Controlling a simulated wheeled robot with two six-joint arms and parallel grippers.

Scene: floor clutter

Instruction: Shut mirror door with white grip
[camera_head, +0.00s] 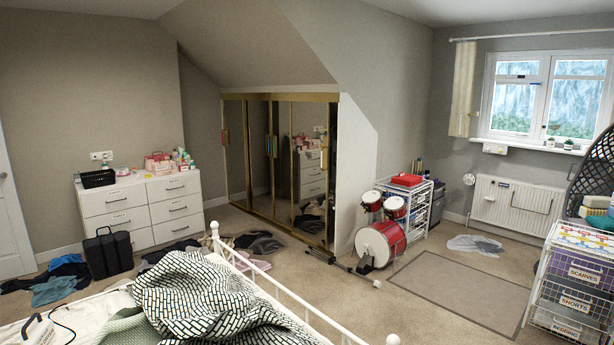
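A built-in wardrobe with gold-framed mirror doors (257,165) stands under the sloping ceiling in the middle of the head view. The rightmost mirror panel (308,180) reflects the white drawers and clutter. A small pale grip (324,158) seems to be on the right edge of this panel; its exact colour is too small to tell. A reddish-brown grip (225,137) is on the left, and narrow coloured grips (271,146) are near the middle. I cannot tell clearly which door stands ajar. Neither of my grippers is in view.
A white-railed bed (285,308) with a patterned blanket (205,295) fills the front. Dark clothes (258,243) lie before the wardrobe. A red drum set (380,240) stands to its right. Bare carpet and a flat rug (455,290) lie at right.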

